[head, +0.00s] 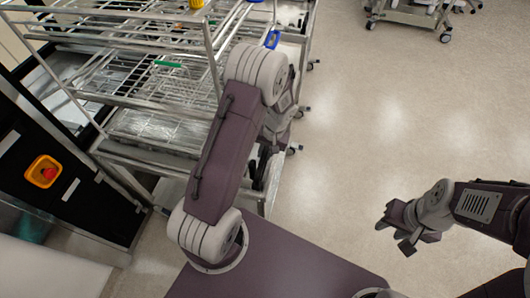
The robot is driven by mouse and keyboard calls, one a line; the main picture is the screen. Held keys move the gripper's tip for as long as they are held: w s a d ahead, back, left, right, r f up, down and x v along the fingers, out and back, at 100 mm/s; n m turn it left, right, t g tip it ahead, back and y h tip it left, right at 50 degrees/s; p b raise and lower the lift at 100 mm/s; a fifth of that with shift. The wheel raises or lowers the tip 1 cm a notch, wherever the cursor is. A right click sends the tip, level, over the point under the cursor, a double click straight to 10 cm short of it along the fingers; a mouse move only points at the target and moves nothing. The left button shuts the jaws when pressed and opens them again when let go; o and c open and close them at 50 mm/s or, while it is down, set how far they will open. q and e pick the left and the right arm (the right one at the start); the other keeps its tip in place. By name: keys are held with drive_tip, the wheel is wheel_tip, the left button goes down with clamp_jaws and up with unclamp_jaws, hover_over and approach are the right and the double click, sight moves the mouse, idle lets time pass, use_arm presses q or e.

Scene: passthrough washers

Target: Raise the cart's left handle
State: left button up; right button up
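The metal wire-rack cart (212,45) stands at the upper left, with several shelves. A blue loop handle (272,39) shows at its right side near the top. A green bar (168,64) lies on an upper rack; I cannot tell whether it is a handle. My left arm reaches up across the cart's right side. My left gripper (262,168) is partly hidden behind that arm, low beside the cart's right edge; its fingers are not clear. My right gripper (396,234) is over bare floor at the right, away from the cart, with its fingers apart and empty.
A dark panel with a red button on a yellow plate (44,172) stands at the left. Another wheeled cart (425,12) is at the top right. The floor (370,120) between is clear. A yellow item (196,4) sits at the top of the rack.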

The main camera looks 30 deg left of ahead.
use_arm(q)
clamp_jaws()
drive_tip(key=shift+r, duration=0.1)
idle(0.9)
